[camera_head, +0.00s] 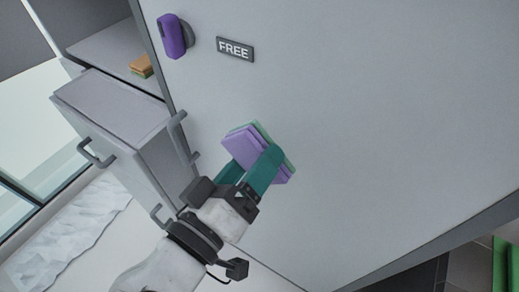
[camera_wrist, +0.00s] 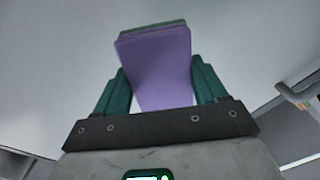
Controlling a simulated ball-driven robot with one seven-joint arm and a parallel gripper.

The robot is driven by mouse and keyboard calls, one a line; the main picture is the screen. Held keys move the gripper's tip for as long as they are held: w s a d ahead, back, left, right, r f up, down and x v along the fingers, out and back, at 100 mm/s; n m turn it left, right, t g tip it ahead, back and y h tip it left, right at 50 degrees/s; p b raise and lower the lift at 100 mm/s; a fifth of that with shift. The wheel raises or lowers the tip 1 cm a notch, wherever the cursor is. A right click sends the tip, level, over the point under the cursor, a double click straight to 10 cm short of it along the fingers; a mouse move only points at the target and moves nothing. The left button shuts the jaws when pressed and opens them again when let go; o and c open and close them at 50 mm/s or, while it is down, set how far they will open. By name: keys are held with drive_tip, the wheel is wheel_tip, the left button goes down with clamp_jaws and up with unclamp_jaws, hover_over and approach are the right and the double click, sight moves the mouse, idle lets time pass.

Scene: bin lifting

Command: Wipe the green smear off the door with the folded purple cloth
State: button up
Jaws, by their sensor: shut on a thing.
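The folded purple cloth (camera_head: 243,146) is held between the teal fingers of my gripper (camera_head: 252,160), against or very near the pale grey door (camera_head: 390,120). In the wrist view the cloth (camera_wrist: 157,65) stands out past both fingers (camera_wrist: 161,90), which are shut on it. A green strip shows along the cloth's far edge in both views. I cannot tell whether it is the smear or a green layer of the cloth. No other green mark shows on the door. The door behind the cloth is hidden.
A purple handle (camera_head: 173,36) and a "FREE" sign (camera_head: 235,48) are on the door's upper left. A grey cabinet (camera_head: 115,110) with handles stands at left. An orange block (camera_head: 142,65) lies on a shelf above it. The door's middle and right are clear.

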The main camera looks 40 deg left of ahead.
drive_tip(key=shift+s+d, duration=0.15)
drive_tip(key=shift+s, duration=0.4)
drive_tip(key=shift+s, duration=0.1)
drive_tip(key=shift+v, duration=1.45)
